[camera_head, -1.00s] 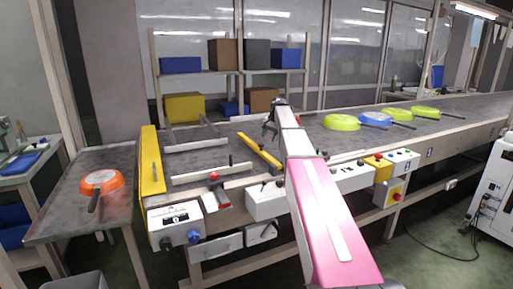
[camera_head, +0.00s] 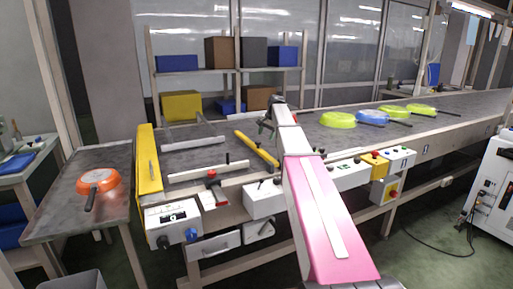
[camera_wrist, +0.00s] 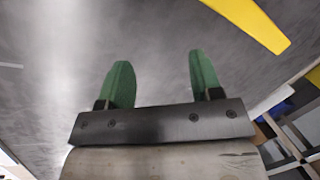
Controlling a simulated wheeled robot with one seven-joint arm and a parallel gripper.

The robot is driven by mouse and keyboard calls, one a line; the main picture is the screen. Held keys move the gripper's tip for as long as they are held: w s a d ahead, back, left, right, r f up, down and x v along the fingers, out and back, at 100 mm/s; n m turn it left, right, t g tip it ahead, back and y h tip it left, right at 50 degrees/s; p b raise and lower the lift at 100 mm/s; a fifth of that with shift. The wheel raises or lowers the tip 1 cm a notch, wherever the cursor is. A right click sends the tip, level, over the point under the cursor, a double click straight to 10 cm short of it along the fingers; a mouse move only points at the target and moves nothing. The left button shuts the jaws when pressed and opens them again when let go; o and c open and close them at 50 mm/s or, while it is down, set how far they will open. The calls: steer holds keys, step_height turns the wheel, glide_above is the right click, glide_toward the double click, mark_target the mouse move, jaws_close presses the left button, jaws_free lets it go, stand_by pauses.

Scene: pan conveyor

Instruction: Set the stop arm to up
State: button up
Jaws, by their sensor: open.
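A yellow bar (camera_head: 257,147), which looks like the stop arm, lies slanted across the grey conveyor belt. Its blunt end also shows at the upper right of the wrist view (camera_wrist: 252,22). My gripper (camera_head: 265,126) is over the belt beside and beyond the bar, partly hidden behind my arm in the head view. In the wrist view its two green fingers (camera_wrist: 160,82) are apart with nothing between them. The bar lies to the right of the fingers there, apart from them.
Lime and blue pans (camera_head: 372,117) sit on the belt at the right. An orange pan (camera_head: 99,181) is on the left side table (camera_head: 62,222). A yellow guard (camera_head: 149,175) stands at the belt's left end. A red-knobbed lever (camera_head: 212,175) and control boxes (camera_head: 173,221) line the front edge.

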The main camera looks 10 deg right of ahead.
steer(key=s+a+r+n+g+h, duration=0.1)
steer(key=s+a+r, duration=0.2)
steer(key=s+r, duration=0.15)
steer(key=s+a+r+g+h, duration=0.1)
steer(key=s+a+r+h, duration=0.1)
steer(key=s+a+r, duration=0.3)
steer(key=f, duration=0.3)
steer(key=d+f, duration=0.1)
steer(key=f, duration=0.2)
steer(key=d+f, duration=0.1)
steer(key=f, duration=0.2)
steer(key=shift+w+d+f, duration=0.1)
steer(key=shift+w+f, duration=0.2)
steer(key=shift+w, duration=0.05)
jaws_close()
